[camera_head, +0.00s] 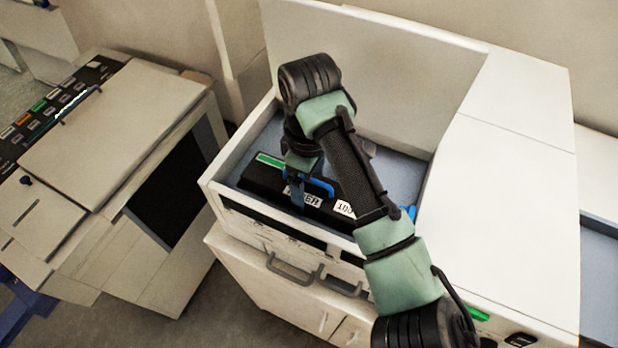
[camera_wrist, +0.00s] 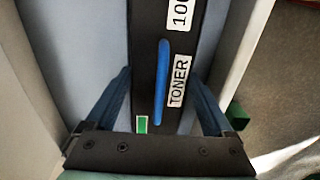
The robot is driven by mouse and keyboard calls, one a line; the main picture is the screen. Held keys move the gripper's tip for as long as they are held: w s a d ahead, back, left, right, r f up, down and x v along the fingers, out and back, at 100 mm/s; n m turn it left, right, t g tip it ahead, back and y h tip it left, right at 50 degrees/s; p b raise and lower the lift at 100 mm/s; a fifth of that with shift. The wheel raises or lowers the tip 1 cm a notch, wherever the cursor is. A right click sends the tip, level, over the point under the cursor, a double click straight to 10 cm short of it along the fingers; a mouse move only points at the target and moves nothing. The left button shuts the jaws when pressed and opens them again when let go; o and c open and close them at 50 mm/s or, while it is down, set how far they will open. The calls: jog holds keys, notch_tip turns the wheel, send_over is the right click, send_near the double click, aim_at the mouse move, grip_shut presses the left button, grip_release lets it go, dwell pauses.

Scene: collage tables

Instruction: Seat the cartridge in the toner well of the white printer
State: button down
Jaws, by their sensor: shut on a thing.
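The cartridge (camera_head: 260,183) is a long black bar with white labels, one reading TONER, a blue handle and a green mark. It lies lengthwise along the front side of the toner well (camera_head: 408,175), a blue-grey recess in the white printer (camera_head: 510,200). My gripper (camera_head: 298,190) reaches down into the well and is shut on the cartridge near its green-marked end. In the wrist view the cartridge (camera_wrist: 146,60) runs between the two blue fingers, beside the well's wall. My arm hides part of it. I cannot tell whether its underside touches the well floor.
Another printer (camera_head: 110,130), with a dark opening and a row of labelled buttons, stands at the left. The white printer's raised back panel (camera_head: 370,80) stands behind the well. Drawer handles (camera_head: 292,270) show on the front below. A green piece (camera_wrist: 237,115) shows outside the wall.

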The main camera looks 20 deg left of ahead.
dwell(0.3)
grip_release()
jog(key=shift+f, duration=0.1)
notch_tip(320, 180, up, 12)
jog(key=shift+f+b, duration=0.1)
jog(key=shift+b, duration=0.55)
jog(key=shift+r, duration=0.65)
jog(key=shift+a, duration=0.1)
